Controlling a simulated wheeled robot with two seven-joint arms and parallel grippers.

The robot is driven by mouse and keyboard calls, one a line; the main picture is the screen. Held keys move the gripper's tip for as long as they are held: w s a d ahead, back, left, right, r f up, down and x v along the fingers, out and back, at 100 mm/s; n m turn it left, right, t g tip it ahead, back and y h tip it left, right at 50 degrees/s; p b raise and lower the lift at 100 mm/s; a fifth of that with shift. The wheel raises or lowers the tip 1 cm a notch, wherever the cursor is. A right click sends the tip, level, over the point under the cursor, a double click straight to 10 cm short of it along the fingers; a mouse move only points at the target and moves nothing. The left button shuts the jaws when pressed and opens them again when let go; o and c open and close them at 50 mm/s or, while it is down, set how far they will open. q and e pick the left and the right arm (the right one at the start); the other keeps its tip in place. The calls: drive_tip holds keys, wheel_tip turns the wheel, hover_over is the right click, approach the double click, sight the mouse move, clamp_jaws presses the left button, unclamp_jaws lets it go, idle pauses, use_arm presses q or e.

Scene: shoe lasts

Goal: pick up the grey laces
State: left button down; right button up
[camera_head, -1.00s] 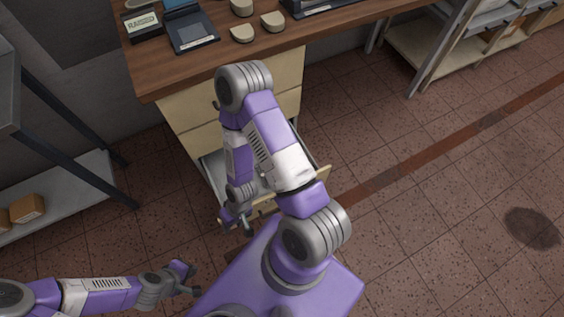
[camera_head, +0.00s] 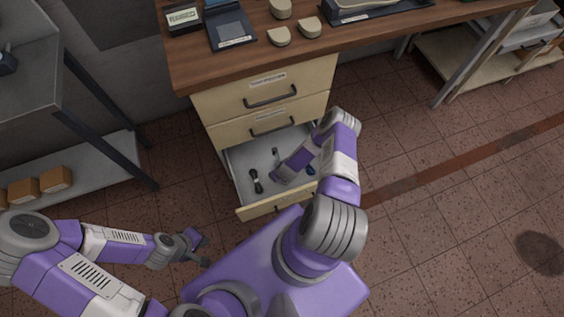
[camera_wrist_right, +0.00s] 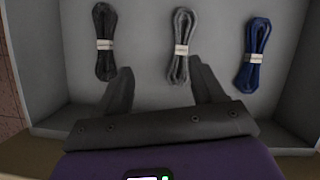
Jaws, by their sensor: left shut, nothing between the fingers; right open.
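The grey laces (camera_wrist_right: 183,42) lie in a banded bundle on the floor of the open drawer (camera_head: 240,182), between a black bundle (camera_wrist_right: 104,40) and a blue bundle (camera_wrist_right: 254,52). My right gripper (camera_wrist_right: 163,72) is open and empty in the wrist view, its fingers pointing toward the grey laces, which show a little right of the middle of the gap. I cannot tell its exact height above them. In the head view the right arm reaches over the drawer and partly hides its contents. My left gripper (camera_head: 203,252) is shut and empty, left of my base and away from the drawer.
The drawer's walls and front panel (camera_head: 262,207) surround the laces. Two shut drawers (camera_head: 262,92) are above it, under the wooden desktop (camera_head: 230,66). A metal shelf (camera_head: 100,165) with cardboard boxes stands at the left. The tiled floor at the right is clear.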

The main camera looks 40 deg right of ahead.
drive_tip(key=d+f+m, duration=0.2)
drive_tip(key=m, duration=0.1)
drive_tip(key=shift+s+d+f+h, duration=0.25)
drive_tip(key=shift+s+d+h, duration=0.05)
drive_tip(key=shift+s+h, duration=0.1)
drive_tip(key=b+x, duration=0.1)
drive_tip(key=x, duration=0.1)
drive_tip(key=b+x, duration=0.3)
drive_tip(key=x, duration=0.1)
drive_tip(key=shift+w+d+f, duration=0.2)
drive_tip(key=shift+w+d, duration=0.1)
drive_tip(key=shift+w, duration=0.1)
drive_tip(key=c, duration=1.1)
